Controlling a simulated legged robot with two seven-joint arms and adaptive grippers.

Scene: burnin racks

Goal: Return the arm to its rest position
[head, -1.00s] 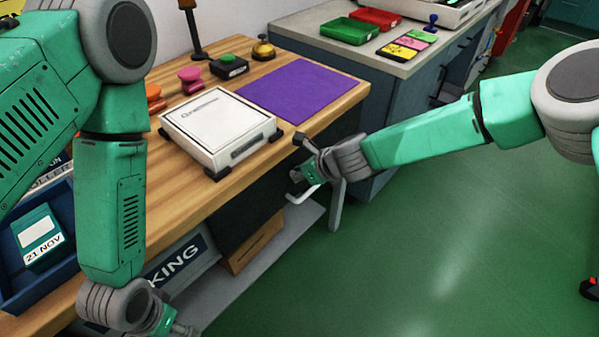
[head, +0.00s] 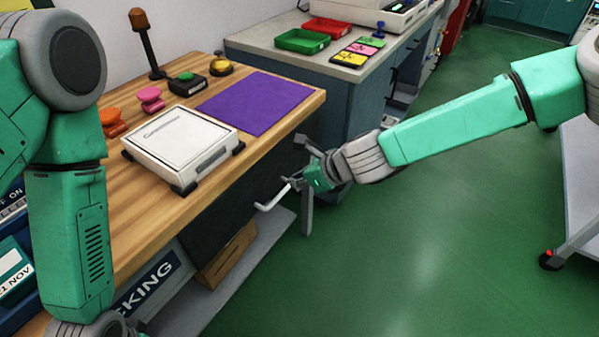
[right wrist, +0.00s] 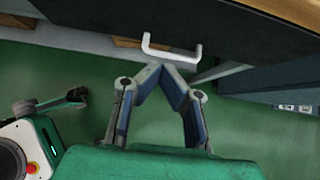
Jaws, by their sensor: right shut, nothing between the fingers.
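My right arm reaches in from the right in the head view. Its gripper (head: 298,184) is beside the bench front, just right of a white drawer handle (head: 272,198). In the right wrist view the gripper's two fingers (right wrist: 168,70) meet at their tips, shut with nothing between them. The white handle (right wrist: 172,50) lies just beyond the tips, apart from them in that picture. My left arm (head: 68,235) hangs at the left over the bench; its gripper is below the picture edge.
The wooden bench (head: 150,235) holds a white device (head: 180,138), a purple mat (head: 255,103) and several buttons. A grey counter (head: 262,40) with green and red trays stands behind. Green floor (head: 430,240) is open at right, before a grey cart (head: 580,190).

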